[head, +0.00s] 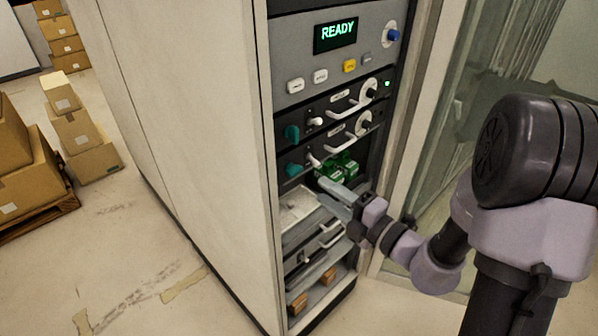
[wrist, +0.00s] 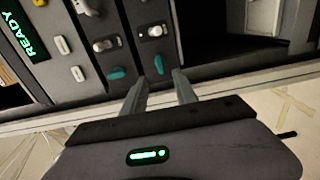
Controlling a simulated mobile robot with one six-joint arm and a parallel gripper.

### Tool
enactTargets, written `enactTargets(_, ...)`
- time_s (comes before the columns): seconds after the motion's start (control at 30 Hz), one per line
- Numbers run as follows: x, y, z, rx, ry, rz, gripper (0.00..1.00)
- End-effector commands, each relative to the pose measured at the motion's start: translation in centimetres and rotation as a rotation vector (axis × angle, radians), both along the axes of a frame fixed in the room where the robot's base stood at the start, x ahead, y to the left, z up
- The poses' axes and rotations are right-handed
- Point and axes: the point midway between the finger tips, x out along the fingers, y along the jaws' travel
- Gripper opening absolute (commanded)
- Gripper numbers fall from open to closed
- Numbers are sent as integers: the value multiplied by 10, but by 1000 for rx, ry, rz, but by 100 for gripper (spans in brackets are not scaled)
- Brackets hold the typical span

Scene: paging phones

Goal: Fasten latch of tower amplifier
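The rack tower (head: 180,110) has two dark amplifier units, an upper one (head: 325,108) and a lower one (head: 328,145). Each has a teal latch at its left end: the upper latch (head: 292,132) stands fairly upright, and the lower latch (head: 294,169) is tilted. The wrist view shows the upper latch (wrist: 117,73) and the lower latch (wrist: 159,64). No label naming the tower amplifier is readable. My gripper (head: 324,190) is open and empty, below and right of the lower latch. In the wrist view its fingertips (wrist: 161,75) straddle the lower latch in the picture; contact cannot be told.
A grey panel (head: 350,48) with a READY display (head: 337,33) is above the units. Grey drawers (head: 312,245) are below. A glass door (head: 430,130) stands at the right. Cardboard boxes (head: 75,125) are at the left.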

Motion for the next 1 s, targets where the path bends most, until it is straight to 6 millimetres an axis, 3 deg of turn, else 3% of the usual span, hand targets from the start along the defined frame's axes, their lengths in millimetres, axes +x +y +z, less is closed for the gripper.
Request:
enactTargets(0.1,27,25,0,-2,-3,8,35)
enactTargets(0.3,60,49,0,-3,-1,4,35)
enactTargets(0.73,72,58,0,-3,-1,2,35)
enactTargets(0.77,72,58,0,-3,-1,2,33)
enactTargets(0.93,72,58,0,-3,-1,2,0)
enactTargets(1.0,72,58,0,-3,-1,2,0)
